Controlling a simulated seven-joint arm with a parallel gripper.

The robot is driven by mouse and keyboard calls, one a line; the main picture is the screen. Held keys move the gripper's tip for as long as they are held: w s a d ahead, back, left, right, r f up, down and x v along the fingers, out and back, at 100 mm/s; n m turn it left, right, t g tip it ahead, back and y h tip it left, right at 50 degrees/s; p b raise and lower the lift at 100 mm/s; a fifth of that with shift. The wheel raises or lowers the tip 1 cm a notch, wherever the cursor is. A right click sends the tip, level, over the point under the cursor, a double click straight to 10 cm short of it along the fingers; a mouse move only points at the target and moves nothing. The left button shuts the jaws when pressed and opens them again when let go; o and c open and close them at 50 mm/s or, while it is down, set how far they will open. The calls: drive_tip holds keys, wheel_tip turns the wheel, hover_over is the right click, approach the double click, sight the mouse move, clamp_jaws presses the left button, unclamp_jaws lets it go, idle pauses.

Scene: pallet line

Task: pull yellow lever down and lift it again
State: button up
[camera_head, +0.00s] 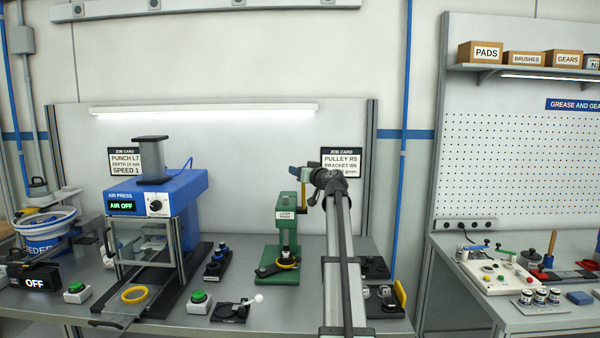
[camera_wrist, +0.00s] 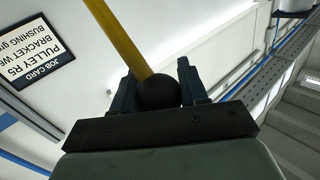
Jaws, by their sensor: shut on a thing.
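The yellow lever (camera_wrist: 118,42) shows in the wrist view as a yellow bar ending in a black ball knob (camera_wrist: 158,92). My gripper (camera_wrist: 157,88) is shut on the knob, with one finger on each side of it. In the head view the green lever press (camera_head: 284,240) stands on the bench, and a short piece of the lever (camera_head: 303,198) shows beside its top. My gripper (camera_head: 322,178) is at the upper right of the press, and my arm hides most of the lever. A yellow ring (camera_head: 287,262) lies at the base of the press.
The blue air press (camera_head: 180,187) stands left of the lever press, with a yellow ring (camera_head: 134,294) on its slide. A green button box (camera_head: 199,300) and a small black fixture with a white knob (camera_head: 232,311) sit in front. Black fixtures (camera_head: 376,268) stand right of my arm.

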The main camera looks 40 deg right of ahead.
clamp_jaws()
drive_tip(key=shift+s+a+f, duration=0.4)
drive_tip(key=shift+s+a, duration=0.05)
drive_tip(key=shift+a, duration=0.05)
drive_tip(key=s+a+f+n+t+y, duration=0.1)
drive_tip(key=s+a+f+n+t, duration=0.2)
drive_tip(key=f, duration=0.3)
drive_tip(key=s+a+f+n+t+y, duration=0.1)
drive_tip(key=s+a+f+n+t, duration=0.2)
drive_tip(key=f, duration=0.4)
drive_tip(key=shift+s+a+n+t, duration=0.15)
drive_tip(key=shift+n+t, duration=0.25)
drive_tip(key=shift+n, duration=0.2)
drive_tip(key=shift+f, duration=0.2)
drive_tip(key=o, duration=1)
unclamp_jaws()
drive_tip(key=shift+c, duration=0.2)
